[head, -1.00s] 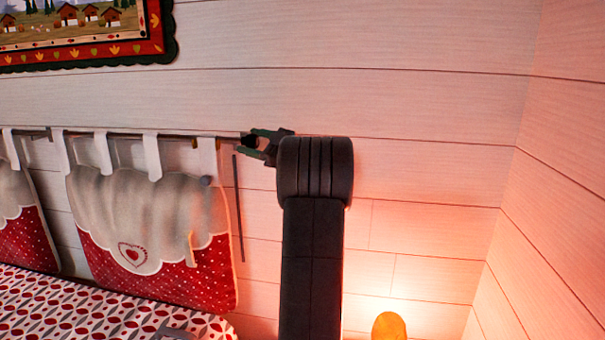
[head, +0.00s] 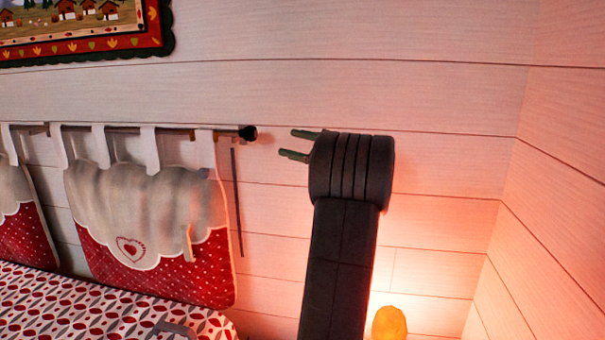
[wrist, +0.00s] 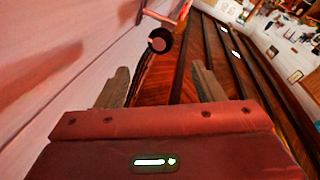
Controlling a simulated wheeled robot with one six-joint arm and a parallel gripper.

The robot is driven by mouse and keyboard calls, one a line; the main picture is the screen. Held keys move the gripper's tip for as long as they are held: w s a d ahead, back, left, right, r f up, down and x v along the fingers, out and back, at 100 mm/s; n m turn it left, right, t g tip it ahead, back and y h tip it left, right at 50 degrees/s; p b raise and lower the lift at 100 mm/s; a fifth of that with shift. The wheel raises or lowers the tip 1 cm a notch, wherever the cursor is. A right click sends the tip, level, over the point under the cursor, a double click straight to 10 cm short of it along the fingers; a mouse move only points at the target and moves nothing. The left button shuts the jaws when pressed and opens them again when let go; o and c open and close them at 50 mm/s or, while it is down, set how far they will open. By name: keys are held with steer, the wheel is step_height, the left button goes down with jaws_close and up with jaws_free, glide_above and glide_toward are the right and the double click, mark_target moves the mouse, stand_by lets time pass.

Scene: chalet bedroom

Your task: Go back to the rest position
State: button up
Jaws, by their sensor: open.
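My gripper (head: 297,144) is open and empty, pointing left in the head view. Its two fingers show apart in the wrist view (wrist: 158,88). The dark knob (head: 248,133) at the end of the curtain rod is to the left of the fingertips, with a clear gap between them. The knob also shows in the wrist view (wrist: 160,40), ahead of the fingers. My dark arm rises from the bottom of the head view and hides part of the wall behind it.
A red and cream cushion (head: 150,215) hangs by white loops from the rod (head: 118,129). A bed with a patterned cover (head: 80,305) is at lower left. A glowing orange lamp (head: 390,323) stands close to my arm. A framed picture (head: 90,50) hangs at upper left. The wall at right is bare.

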mark_target(255, 133)
steer(key=p+x, duration=0.2)
steer(key=x, duration=1.1)
steer(key=shift+s+r, duration=0.1)
steer(key=shift+s, duration=0.05)
steer(key=shift+r+m+p, duration=0.15)
steer(key=shift+m+p, duration=0.25)
steer(key=shift+p, duration=0.1)
steer(key=shift+d+m+h+p, duration=0.1)
steer(key=shift+m+h+p, duration=0.2)
steer(key=shift+m+p, duration=0.55)
steer(key=m+h+p, duration=0.1)
steer(key=m+p, duration=0.1)
steer(key=m, duration=0.3)
steer(key=shift+m, duration=0.25)
steer(key=b+v, duration=0.2)
steer(key=v, duration=1.1)
steer(key=shift+s+d, duration=0.2)
steer(key=shift+d, duration=0.1)
